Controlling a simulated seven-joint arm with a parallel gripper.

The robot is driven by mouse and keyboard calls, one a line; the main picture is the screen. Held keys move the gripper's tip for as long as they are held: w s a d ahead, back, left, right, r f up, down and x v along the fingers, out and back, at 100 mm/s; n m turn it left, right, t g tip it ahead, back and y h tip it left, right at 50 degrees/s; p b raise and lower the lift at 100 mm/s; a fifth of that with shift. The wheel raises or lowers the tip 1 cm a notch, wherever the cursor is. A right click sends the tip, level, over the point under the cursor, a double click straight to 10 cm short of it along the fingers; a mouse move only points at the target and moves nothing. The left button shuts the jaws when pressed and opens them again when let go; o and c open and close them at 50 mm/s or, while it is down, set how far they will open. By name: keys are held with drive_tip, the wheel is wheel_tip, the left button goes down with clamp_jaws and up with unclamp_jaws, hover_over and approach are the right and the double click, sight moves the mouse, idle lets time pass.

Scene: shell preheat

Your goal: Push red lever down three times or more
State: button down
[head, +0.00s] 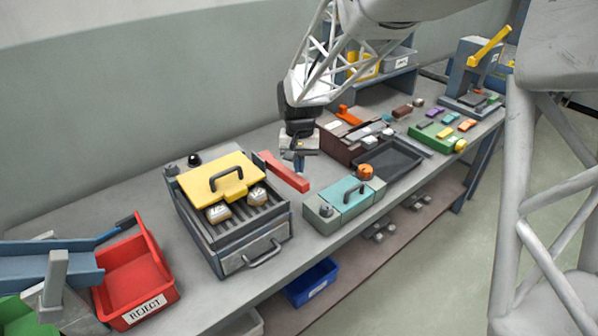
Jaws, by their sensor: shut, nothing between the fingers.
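The red lever (281,171) is a long flat red bar, right of the grill-like box (232,262) with the yellow lid. It slants from the box's back right corner toward the front right. My gripper (299,169) is shut and empty, pointing down. In the picture its fingertips overlap the lever's middle-right part and hide a little of it. I cannot tell whether they touch it or are just above or behind it. The lever's mounting is hard to make out.
A teal box (331,206) with a handle and orange knob stands close in front right. A dark tray (392,160) and brown unit lie behind it. Two labelled pale blocks (218,213) sit on the grill. A red REJECT bin (136,277) stands at left.

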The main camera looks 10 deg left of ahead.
idle(0.3)
wheel_tip(320, 180, up, 8)
drive_tip(key=shift+w, duration=0.4)
idle(0.7)
wheel_tip(320, 180, up, 7)
drive_tip(key=n+h, duration=0.1)
drive_tip(key=n, duration=1.9)
hover_over(292, 172)
drive_tip(key=n, duration=0.2)
drive_tip(key=r+n, duration=0.1)
drive_tip(key=n, duration=0.1)
drive_tip(key=n+g+h, duration=0.1)
drive_tip(key=n, duration=0.1)
drive_tip(key=shift+s+a+r, duration=0.15)
drive_tip(key=shift+a+r, duration=0.05)
drive_tip(key=shift+r, duration=0.1)
drive_tip(key=shift+f, duration=0.1)
drive_tip(key=x, duration=1.3)
drive_tip(key=shift+f, duration=0.4)
